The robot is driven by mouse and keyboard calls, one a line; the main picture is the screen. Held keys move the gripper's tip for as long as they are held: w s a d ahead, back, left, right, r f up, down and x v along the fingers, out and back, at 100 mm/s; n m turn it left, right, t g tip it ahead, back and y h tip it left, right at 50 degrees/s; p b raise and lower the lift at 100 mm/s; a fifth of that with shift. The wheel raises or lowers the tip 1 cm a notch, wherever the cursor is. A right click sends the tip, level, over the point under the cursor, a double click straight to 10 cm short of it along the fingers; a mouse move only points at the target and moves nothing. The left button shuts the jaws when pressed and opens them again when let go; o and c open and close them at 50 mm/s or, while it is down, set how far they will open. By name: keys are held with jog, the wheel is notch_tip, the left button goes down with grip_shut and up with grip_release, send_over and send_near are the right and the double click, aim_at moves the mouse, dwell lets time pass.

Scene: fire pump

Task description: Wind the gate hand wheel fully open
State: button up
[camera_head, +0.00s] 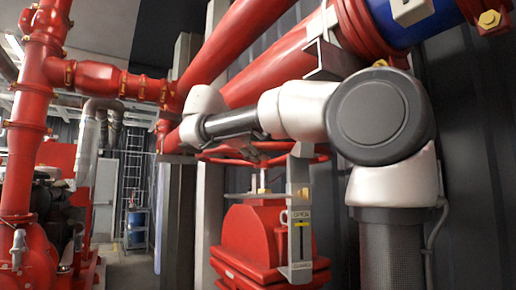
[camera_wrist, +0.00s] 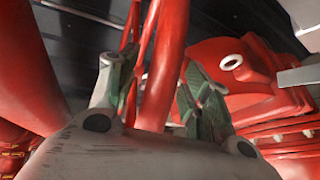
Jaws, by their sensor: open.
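The red gate hand wheel (camera_head: 222,154) lies flat above the red gate valve body (camera_head: 248,232), partly hidden behind my arm. In the wrist view, a red bar of the wheel (camera_wrist: 164,75) runs up between the two fingers of my gripper (camera_wrist: 160,85). The gripper is open, with a finger on each side of the bar; I cannot tell whether either finger touches it. In the head view the gripper (camera_head: 262,152) is small and dark at the wheel.
Large red pipes (camera_head: 258,72) slope above the wheel, close to my arm. A grey post (camera_head: 176,220) stands left of the valve. Red pump pipework (camera_head: 25,150) fills the far left. A blue drum (camera_head: 136,228) stands at the back, beyond some open floor.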

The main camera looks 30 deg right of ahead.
aim_at(282, 145)
jog(key=shift+d, duration=0.1)
grip_shut()
jog(key=s+d+n+t, duration=0.1)
jog(key=d, duration=0.1)
jog(key=s+d+t+y, duration=0.1)
jog(key=s+d+n+y, duration=0.1)
jog(key=d, duration=0.1)
jog(key=shift+s+d+n+t, duration=0.1)
jog(key=shift+d+n+t, duration=0.2)
jog(key=shift+d+t, duration=0.1)
jog(key=shift+s+d+n+t, duration=0.15)
jog(key=shift+d+n+t, duration=0.15)
jog(key=shift+d+n, duration=0.15)
jog(key=shift+y, duration=0.3)
grip_release()
jog(key=shift+d, duration=0.1)
